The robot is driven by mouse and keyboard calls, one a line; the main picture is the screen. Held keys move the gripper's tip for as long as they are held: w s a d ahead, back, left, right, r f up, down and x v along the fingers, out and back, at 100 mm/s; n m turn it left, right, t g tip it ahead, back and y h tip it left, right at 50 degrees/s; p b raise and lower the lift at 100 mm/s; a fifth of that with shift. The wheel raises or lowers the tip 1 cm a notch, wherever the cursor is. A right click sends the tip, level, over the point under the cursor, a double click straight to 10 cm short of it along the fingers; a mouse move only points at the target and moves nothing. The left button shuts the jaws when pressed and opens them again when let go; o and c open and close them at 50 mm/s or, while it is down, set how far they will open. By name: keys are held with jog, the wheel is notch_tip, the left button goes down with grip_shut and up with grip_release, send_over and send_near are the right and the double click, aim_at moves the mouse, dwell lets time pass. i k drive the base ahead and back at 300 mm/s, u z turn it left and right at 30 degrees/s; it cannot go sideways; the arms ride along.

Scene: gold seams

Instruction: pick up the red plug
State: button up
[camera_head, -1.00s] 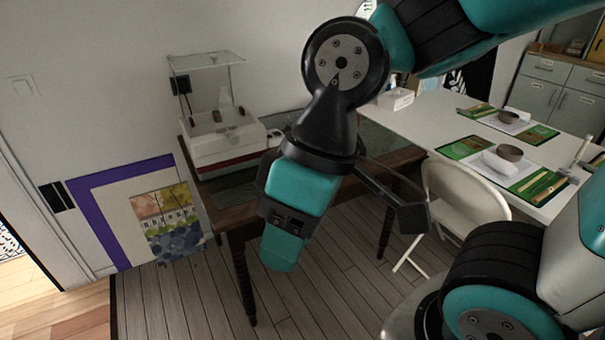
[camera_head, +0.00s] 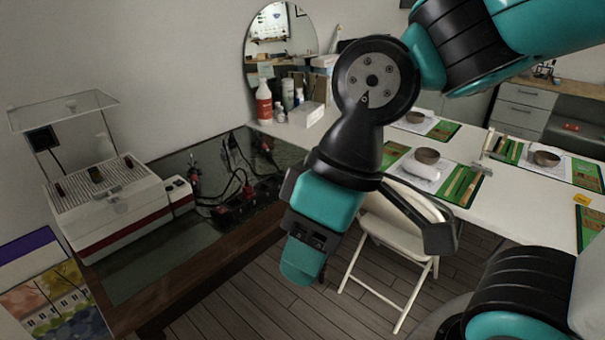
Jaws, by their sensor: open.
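A tangle of black cables and plugs with red parts (camera_head: 238,205) lies on the dark glass-topped table (camera_head: 150,275), left of my arm. I cannot tell for certain which red piece is the red plug. My gripper (camera_head: 303,262) hangs in front of the table's right edge, nearer to me than the cables. It is open, and I see nothing held in it. My arm hides part of the area behind it.
A white and red machine (camera_head: 125,215) with a clear raised lid stands on the left of the dark table. A white table (camera_head: 500,190) with green mats and bowls is at right. A white folding chair (camera_head: 390,245) stands between.

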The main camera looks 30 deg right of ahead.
aim_at(248, 193)
jog(key=z, duration=0.35)
jog(key=i, duration=1.2)
jog(key=u, duration=0.4)
